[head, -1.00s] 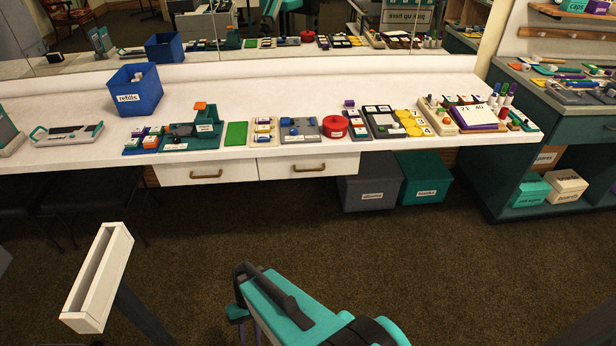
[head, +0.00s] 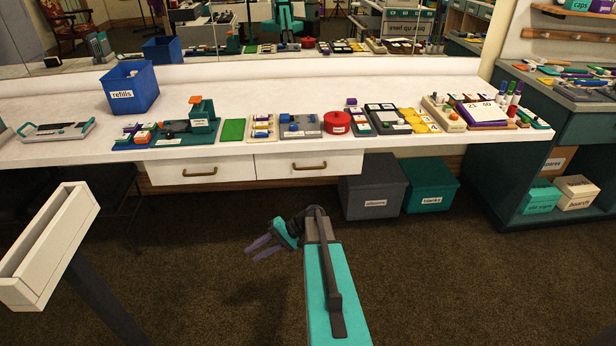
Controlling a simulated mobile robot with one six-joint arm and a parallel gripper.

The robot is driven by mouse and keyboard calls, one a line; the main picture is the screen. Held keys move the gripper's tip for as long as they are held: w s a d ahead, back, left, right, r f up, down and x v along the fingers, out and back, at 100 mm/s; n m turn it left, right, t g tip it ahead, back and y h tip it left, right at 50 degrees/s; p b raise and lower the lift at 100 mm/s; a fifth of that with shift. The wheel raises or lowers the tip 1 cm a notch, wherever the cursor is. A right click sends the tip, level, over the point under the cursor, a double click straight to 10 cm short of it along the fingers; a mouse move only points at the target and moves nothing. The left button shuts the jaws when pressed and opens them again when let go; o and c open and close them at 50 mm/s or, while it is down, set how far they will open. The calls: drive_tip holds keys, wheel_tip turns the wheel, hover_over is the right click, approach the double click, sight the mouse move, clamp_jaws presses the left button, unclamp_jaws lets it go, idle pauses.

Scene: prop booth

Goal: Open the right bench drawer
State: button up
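The white bench (head: 330,92) runs across the view. Two white drawers hang under its front edge, side by side. The right bench drawer (head: 282,168) has a brass-coloured bar handle (head: 309,167) and looks shut. The left drawer (head: 222,175) also looks shut, with a similar handle (head: 199,173). My gripper (head: 256,248) is in front of and below the drawers, pointing left, over the carpet. Its two purple-grey fingers are apart, with nothing seen between them. It is clear of the right drawer's handle.
A grey lidded box (head: 373,188) and a teal lidded box (head: 430,184) stand on the floor right of the drawers. A white open tray (head: 52,240) is at the near left. The bench top holds a blue bin (head: 130,88) and several small items. Carpet before the drawers is clear.

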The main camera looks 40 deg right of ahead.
drive_tip(key=d+r+m+t+b, duration=0.1)
drive_tip(key=d+r+t+b, duration=0.15)
drive_tip(key=d, duration=0.65)
drive_tip(key=d+r+t+b, duration=0.2)
drive_tip(key=d+r+t, duration=0.15)
drive_tip(key=d, duration=0.65)
drive_tip(key=t+h+b, duration=0.2)
drive_tip(key=t+b, duration=0.3)
approach(308, 169)
drive_tip(key=s+d, duration=0.2)
drive_tip(key=s, duration=0.1)
drive_tip(key=shift+w+d+f+m, duration=0.1)
drive_tip(key=shift+d+f+m, duration=0.05)
drive_tip(key=shift+m, duration=0.15)
drive_tip(key=shift+w, duration=0.15)
drive_tip(key=x, duration=0.7)
drive_tip(key=b+x, duration=0.1)
drive_tip(key=x, duration=0.5)
drive_tip(key=shift+w+a+f, duration=0.1)
drive_tip(key=shift+w+a, duration=0.1)
drive_tip(key=shift+a, duration=0.2)
clamp_jaws()
